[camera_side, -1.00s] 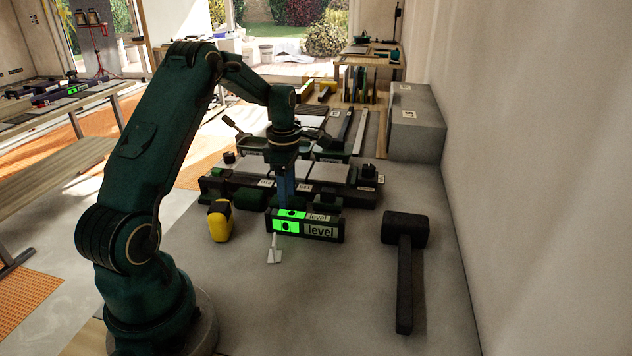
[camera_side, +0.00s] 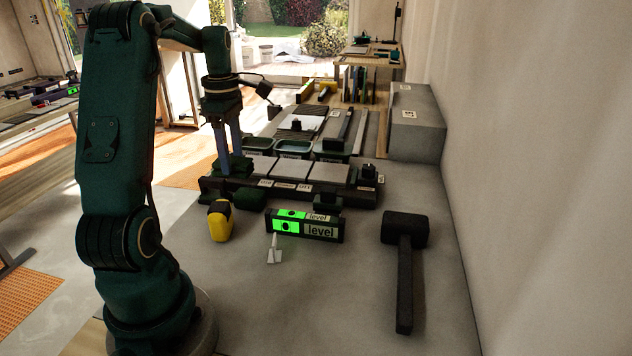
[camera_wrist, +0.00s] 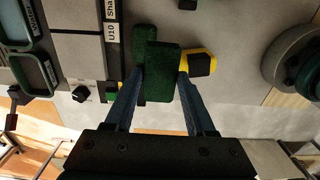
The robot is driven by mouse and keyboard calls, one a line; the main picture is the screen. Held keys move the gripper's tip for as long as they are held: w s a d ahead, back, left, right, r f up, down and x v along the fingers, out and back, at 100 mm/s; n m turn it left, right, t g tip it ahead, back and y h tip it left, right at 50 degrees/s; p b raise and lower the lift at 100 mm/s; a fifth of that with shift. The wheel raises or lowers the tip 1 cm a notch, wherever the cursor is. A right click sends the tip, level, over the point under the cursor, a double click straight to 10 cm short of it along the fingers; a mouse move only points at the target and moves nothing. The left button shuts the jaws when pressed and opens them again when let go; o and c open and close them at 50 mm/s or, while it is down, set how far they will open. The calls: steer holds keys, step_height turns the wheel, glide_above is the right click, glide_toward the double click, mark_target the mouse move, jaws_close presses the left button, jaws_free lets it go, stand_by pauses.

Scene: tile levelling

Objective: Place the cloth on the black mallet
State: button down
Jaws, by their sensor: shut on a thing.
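My gripper (camera_side: 230,172) is at the left end of the tile rig, far left of the mallet. It is shut on a dark green, fuzzy folded cloth (camera_wrist: 162,72), held between the two blue fingers in the wrist view. The cloth also shows at the fingertips in the side view (camera_side: 241,168). It appears to hang above the floor, clear of the mallet. The mallet is not in the wrist view.
A second dark green block (camera_side: 250,198) lies below my gripper, partly hidden by the cloth in the wrist view. A yellow-and-black tool (camera_side: 220,221), a green-lit level (camera_side: 305,226) and a small white piece (camera_side: 274,254) stand nearby. Floor around the mallet is clear.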

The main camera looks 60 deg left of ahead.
steer(key=shift+s+a+r+m, duration=0.1)
steer(key=shift+s+r+m, duration=0.25)
steer(key=shift+s, duration=0.1)
steer(key=shift+r+m, duration=0.15)
steer(key=shift+m, duration=0.2)
steer(key=w+d+r+m, duration=0.2)
steer(key=w+d+m, duration=0.6)
steer(key=d, duration=0.1)
steer(key=m, duration=0.9)
glide_above(407, 289)
steer(key=f, duration=0.5)
steer(key=shift+a, duration=0.35)
steer(key=shift+d+f, duration=0.35)
steer(key=shift+d, duration=0.05)
steer(key=shift+f, duration=1.85)
steer(key=shift+f, duration=0.1)
